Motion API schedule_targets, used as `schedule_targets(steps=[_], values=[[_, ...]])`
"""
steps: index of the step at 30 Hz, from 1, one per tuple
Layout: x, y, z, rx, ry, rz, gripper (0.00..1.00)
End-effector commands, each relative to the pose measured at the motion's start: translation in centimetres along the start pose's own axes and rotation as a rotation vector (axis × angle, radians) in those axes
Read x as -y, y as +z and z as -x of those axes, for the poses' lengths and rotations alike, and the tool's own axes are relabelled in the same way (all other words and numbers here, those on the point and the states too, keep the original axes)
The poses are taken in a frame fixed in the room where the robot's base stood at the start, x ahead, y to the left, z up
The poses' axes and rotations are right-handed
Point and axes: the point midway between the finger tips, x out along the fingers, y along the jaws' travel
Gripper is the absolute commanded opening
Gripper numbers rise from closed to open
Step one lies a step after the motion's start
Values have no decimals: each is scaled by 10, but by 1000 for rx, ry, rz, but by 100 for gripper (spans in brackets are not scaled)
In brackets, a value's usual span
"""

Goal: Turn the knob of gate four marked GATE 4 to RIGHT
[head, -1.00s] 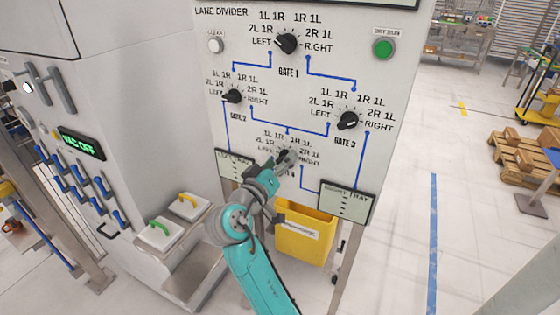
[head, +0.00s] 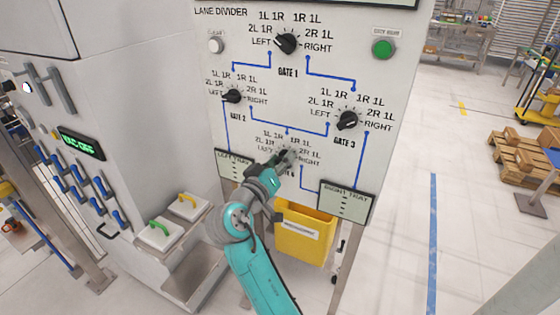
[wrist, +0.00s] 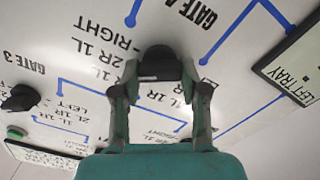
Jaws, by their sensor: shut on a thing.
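The gate four knob (wrist: 160,62) is a black dial on the white lane divider panel (head: 318,85), below the other gates. In the wrist view my gripper (wrist: 163,85) has one finger on each side of the knob and is shut on it. Part of the GATE 4 label (wrist: 194,14) shows upside down beside it. In the head view my gripper (head: 286,159) covers most of the knob and some of its dial marks. Which mark the knob points at, I cannot tell.
The gate 1 knob (head: 286,43), gate 2 knob (head: 233,96) and gate 3 knob (head: 347,120) sit higher on the panel. A left tray display (head: 232,164) and a right tray display (head: 345,201) flank gate four. A yellow bin (head: 303,244) hangs below.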

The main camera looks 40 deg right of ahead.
Motion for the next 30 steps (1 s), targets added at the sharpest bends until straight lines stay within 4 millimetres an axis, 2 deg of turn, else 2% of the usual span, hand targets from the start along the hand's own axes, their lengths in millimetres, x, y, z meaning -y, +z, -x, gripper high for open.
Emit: schedule_targets(steps=[18, 30], values=[[-1, 1, 0, 0, -1, -433, 9], [-2, 1, 0, 0, -1, -557, 9]])
